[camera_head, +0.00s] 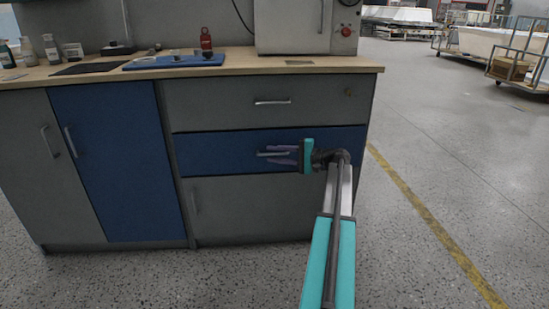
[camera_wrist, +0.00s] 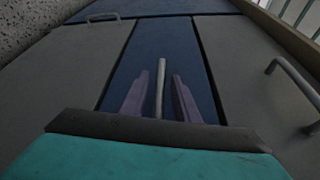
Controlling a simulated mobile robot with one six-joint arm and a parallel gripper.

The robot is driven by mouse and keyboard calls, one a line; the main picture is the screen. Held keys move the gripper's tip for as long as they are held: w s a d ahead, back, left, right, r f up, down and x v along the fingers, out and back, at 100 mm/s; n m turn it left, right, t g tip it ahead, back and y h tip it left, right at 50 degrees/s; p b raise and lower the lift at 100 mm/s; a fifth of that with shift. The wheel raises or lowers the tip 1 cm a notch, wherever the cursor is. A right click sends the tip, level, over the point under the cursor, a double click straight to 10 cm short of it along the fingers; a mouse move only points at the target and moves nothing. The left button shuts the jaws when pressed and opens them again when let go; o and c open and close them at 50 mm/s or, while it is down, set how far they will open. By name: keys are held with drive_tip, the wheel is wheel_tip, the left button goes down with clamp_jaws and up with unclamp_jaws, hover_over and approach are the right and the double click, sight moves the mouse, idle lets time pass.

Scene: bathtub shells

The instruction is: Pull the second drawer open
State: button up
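The second drawer (camera_head: 220,154) has a blue front and sits below a grey top drawer; it looks shut. Its bar handle (camera_head: 264,153) lies level across the middle of the front. My gripper (camera_head: 276,154) is at this handle, coming from the right in the head view. In the wrist view, the blue drawer front (camera_wrist: 165,45) runs up the middle, and the handle (camera_wrist: 160,88) lies between the two purple fingers (camera_wrist: 160,82). The fingers are apart, with a gap on each side of the handle. The gripper is open around it.
The grey top drawer (camera_head: 220,103) is above, with its own handle (camera_head: 272,102). A grey door (camera_head: 250,212) is below, and a blue door (camera_head: 118,165) is to the left. The counter (camera_head: 270,66) carries bottles, a blue tray and a white machine. Open floor (camera_head: 440,170) lies to the right.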

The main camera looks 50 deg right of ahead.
drive_tip(key=shift+w+a, duration=0.1)
drive_tip(key=shift+w, duration=0.15)
clamp_jaws()
drive_tip(key=shift+s, duration=0.1)
